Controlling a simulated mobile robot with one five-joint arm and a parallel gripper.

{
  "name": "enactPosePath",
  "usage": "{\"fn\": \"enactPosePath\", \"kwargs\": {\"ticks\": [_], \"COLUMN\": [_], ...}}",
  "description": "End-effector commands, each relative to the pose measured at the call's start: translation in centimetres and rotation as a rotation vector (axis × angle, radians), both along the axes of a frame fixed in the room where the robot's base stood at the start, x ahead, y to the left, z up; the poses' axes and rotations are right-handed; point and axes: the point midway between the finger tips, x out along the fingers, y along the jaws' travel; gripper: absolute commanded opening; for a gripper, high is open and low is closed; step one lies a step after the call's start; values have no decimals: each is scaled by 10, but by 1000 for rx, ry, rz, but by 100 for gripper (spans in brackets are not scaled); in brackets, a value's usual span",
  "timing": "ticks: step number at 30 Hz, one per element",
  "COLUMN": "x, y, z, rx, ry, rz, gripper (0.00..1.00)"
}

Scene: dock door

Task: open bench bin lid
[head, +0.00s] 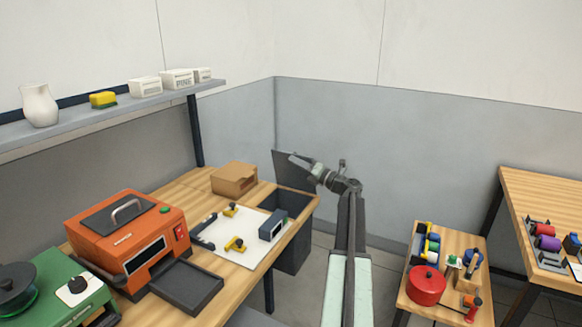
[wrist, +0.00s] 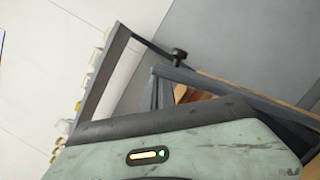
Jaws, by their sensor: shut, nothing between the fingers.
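The bench bin (head: 290,250) is a dark grey box set in the right end of the wooden bench, and its top opening shows. Its dark lid (head: 284,172) stands raised, steeply tilted, at the far side of the opening. My gripper (head: 298,160) is shut and empty at the lid's upper part; I cannot tell whether it touches. In the wrist view, a dark flat strip (wrist: 245,98), which looks like the lid seen nearly edge-on, crosses in front of the bench wood. A dark knob (wrist: 180,55) shows at its upper side.
On the bench are a cardboard box (head: 234,179), a white board (head: 240,250) with small parts, and an orange machine (head: 128,240). A shelf (head: 120,112) hangs above. A low table with a red pot (head: 426,285) stands to the right. Floor shows between.

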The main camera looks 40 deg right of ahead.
Motion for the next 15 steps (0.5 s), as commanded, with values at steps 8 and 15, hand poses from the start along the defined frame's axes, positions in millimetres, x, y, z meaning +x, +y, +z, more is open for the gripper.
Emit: {"fn": "enactPosePath", "kwargs": {"ticks": [8, 15], "x": [15, 22], "y": [-38, -59], "z": [12, 12], "rx": [0, 1], "ry": [-1, 0], "rz": [2, 3], "gripper": [0, 0]}}
